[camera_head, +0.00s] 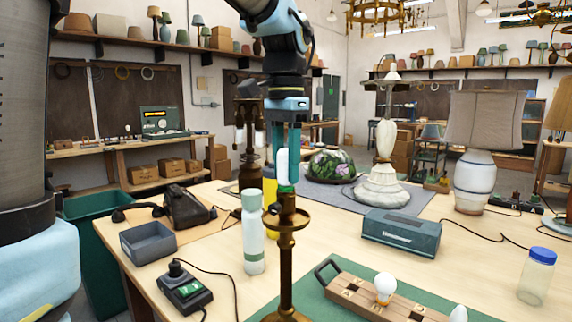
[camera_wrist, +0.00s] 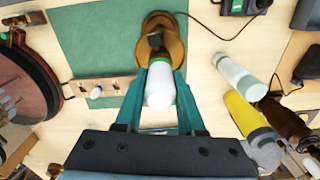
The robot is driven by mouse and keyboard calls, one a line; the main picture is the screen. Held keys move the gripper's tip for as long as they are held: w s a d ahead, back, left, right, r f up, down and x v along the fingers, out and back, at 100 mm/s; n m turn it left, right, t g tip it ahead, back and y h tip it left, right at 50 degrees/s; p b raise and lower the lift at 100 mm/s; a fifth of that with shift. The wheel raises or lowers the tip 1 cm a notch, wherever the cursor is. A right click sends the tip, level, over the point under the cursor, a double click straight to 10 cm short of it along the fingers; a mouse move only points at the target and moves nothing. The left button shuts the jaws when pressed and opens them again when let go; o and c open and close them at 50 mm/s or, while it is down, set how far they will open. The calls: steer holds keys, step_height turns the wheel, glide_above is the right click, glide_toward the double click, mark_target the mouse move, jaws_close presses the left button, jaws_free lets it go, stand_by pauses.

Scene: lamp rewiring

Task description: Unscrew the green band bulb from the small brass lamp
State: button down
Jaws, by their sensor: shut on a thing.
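The small brass lamp (camera_head: 286,250) stands upright on the table, with a round dish partway up its stem. It also shows in the wrist view (camera_wrist: 174,50), seen from above. The green band bulb (camera_head: 283,163) is white with a green band at its lower end, directly above the lamp's socket; in the wrist view the bulb (camera_wrist: 159,92) lies between the fingers. My gripper (camera_head: 284,172) points down and is shut on the bulb, a teal finger on each side; it also shows in the wrist view (camera_wrist: 161,84). Whether the threads are engaged cannot be told.
A white-green bottle (camera_head: 253,235) stands close left of the lamp, with a yellow bottle (camera_head: 270,190) behind. A wooden socket board (camera_head: 370,295) with bulbs lies right on a green mat (camera_head: 318,308). A teal box (camera_head: 401,233) and glass jar (camera_head: 537,278) stand farther right.

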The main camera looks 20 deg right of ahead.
steer(key=n+p, duration=0.1)
steer(key=n, duration=0.2)
steer(key=shift+r, duration=0.1)
steer(key=n+p, duration=0.1)
steer(key=n, duration=0.3)
steer(key=shift+n, duration=0.3)
steer(key=n+p, duration=0.1)
steer(key=n, duration=0.3)
steer(key=shift+n, duration=0.4)
steer(key=n, duration=0.3)
steer(key=shift+n+p, duration=0.3)
steer(key=shift+p, duration=0.05)
steer(key=shift+c, duration=2.2)
jaws_free()
